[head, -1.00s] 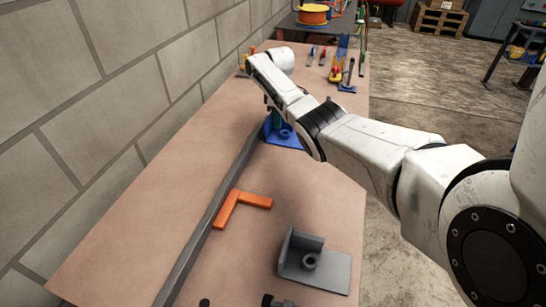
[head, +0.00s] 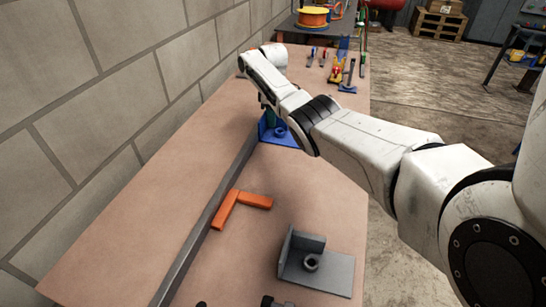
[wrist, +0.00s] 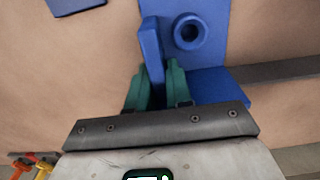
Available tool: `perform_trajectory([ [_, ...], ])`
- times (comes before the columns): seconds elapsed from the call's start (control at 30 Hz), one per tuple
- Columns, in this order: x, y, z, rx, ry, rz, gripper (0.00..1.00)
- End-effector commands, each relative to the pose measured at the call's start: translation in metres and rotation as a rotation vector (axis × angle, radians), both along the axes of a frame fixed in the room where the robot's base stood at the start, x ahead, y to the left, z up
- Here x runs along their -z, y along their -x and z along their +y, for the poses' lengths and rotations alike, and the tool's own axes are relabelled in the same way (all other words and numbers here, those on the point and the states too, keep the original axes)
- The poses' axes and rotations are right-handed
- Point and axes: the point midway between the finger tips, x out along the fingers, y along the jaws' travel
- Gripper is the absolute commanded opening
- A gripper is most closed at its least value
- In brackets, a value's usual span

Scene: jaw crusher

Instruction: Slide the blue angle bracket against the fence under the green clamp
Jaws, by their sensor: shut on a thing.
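The blue angle bracket (head: 288,138) lies on the bench at the far end of the grey fence (head: 213,212), partly hidden by my arm. In the wrist view, the blue bracket (wrist: 213,35) shows a flat base with a round boss and an upright plate. My gripper (wrist: 158,78) has green fingers on either side of that plate, shut on it; its tips also show in the head view (head: 268,112). In the wrist view the fence (wrist: 285,72) meets the bracket's right side. I cannot make out the green clamp for certain.
An orange L-shaped piece (head: 243,201) lies beside the fence, and a grey angle bracket (head: 318,270) stands nearer. Several hand tools (head: 335,70) lie at the far end of the bench. A block wall (head: 100,110) runs along the left.

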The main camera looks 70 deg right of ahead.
Motion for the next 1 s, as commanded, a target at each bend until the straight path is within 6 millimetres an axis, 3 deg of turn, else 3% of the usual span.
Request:
perform_trajectory([
  [0.3,-0.0002,-0.0012,0.0006,-0.001,0.0,-0.002,0.0],
  [0.33,-0.0003,-0.0012,0.0006,-0.001,0.0,-0.002,0.2],
  [0.63,-0.0002,-0.0007,0.0004,-0.001,0.0,-0.001,0.49],
  [1.0,-0.0047,-0.0003,0.0005,0.0,-0.001,-0.001,0.49],
])
